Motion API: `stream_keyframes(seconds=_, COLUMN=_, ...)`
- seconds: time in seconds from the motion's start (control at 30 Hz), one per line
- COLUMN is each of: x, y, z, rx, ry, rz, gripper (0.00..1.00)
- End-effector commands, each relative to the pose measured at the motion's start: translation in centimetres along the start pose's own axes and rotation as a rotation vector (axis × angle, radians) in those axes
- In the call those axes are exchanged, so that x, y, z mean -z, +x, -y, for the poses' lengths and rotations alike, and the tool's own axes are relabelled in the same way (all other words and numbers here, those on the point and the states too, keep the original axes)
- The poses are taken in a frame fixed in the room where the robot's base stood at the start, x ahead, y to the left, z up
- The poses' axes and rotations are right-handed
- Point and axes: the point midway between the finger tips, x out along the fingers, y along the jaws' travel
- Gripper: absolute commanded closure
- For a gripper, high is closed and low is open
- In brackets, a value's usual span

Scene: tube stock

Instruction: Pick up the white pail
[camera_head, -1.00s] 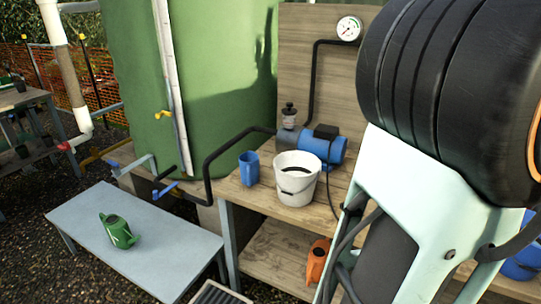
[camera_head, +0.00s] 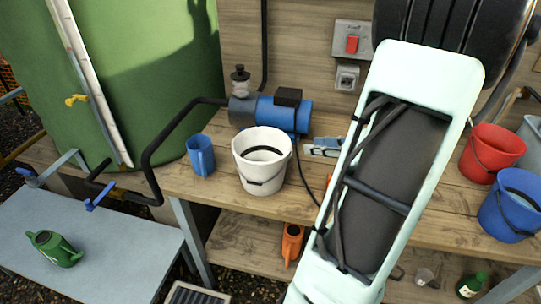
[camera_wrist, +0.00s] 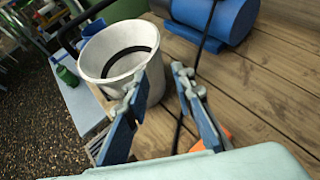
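The white pail (camera_head: 263,183) stands upright on the wooden bench, with a dark handle hanging across its front and a dark band visible inside. In the wrist view the pail (camera_wrist: 103,84) is at the upper left, just ahead of my gripper. My gripper (camera_wrist: 160,73) is open, its two blue-and-grey fingers spread with nothing held. The left finger overlaps the pail's lower right side in the picture; I cannot tell whether they touch.
A blue jug (camera_head: 201,157) is left of the pail, with a blue pump (camera_head: 283,116) behind. Red (camera_head: 493,150) and blue (camera_head: 512,205) buckets stand right of my arm. An orange can (camera_head: 291,241) is on the lower shelf, a green watering can (camera_head: 54,248) on the grey table.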

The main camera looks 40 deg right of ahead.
Motion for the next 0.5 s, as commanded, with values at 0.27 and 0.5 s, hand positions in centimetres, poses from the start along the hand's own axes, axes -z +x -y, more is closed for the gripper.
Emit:
stream_keyframes(seconds=0.27, x=-2.1, y=3.0, z=-0.9, rx=-0.009, ry=0.118, rz=0.101, gripper=0.77)
stream_keyframes(seconds=0.5, x=-2.4, y=6.2, z=-0.8, rx=-0.006, ry=0.115, rz=0.098, gripper=0.77)
